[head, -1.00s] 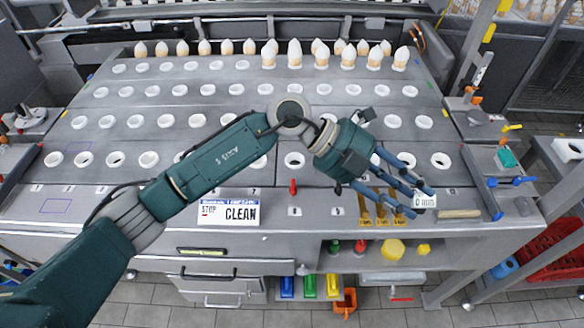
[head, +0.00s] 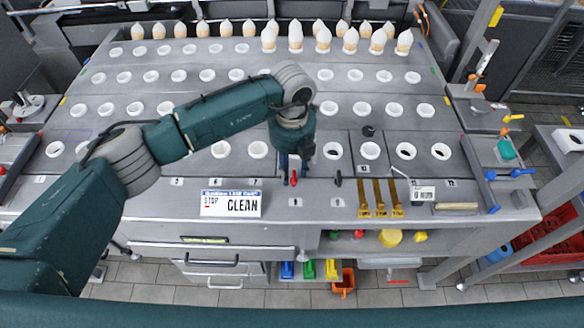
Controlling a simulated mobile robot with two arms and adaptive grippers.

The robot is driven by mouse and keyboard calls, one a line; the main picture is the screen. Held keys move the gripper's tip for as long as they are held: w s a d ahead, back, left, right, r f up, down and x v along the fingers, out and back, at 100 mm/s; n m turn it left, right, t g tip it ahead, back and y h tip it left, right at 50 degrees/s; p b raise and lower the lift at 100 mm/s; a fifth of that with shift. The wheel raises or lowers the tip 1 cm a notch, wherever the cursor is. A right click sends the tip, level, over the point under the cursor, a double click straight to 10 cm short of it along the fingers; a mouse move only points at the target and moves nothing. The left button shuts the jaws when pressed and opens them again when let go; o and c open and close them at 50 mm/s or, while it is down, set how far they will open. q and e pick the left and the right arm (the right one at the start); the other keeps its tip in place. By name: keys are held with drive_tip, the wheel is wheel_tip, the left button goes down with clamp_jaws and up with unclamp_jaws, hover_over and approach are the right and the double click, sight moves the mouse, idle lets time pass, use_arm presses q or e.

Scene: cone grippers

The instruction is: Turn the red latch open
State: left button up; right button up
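The red latch (head: 293,178) is a small red handle on the front strip of the grey work table, just right of the white "STOP CLEAN" sign. It lies roughly along the front-to-back direction. My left gripper (head: 291,163) points down right behind the latch. Its dark wrist hides most of its fingers, so I cannot tell how far they are open or whether they touch the latch. My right gripper is not in view.
A black latch (head: 338,179) sits just to the right. The sign (head: 231,204) stands at the left. Golden strips (head: 380,198) lie further right. Rows of white ring holders (head: 333,150) cover the table, with cones (head: 323,41) along the back.

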use_arm(q)
drive_tip(key=shift+f, duration=1)
drive_tip(key=shift+c, duration=0.3)
clamp_jaws()
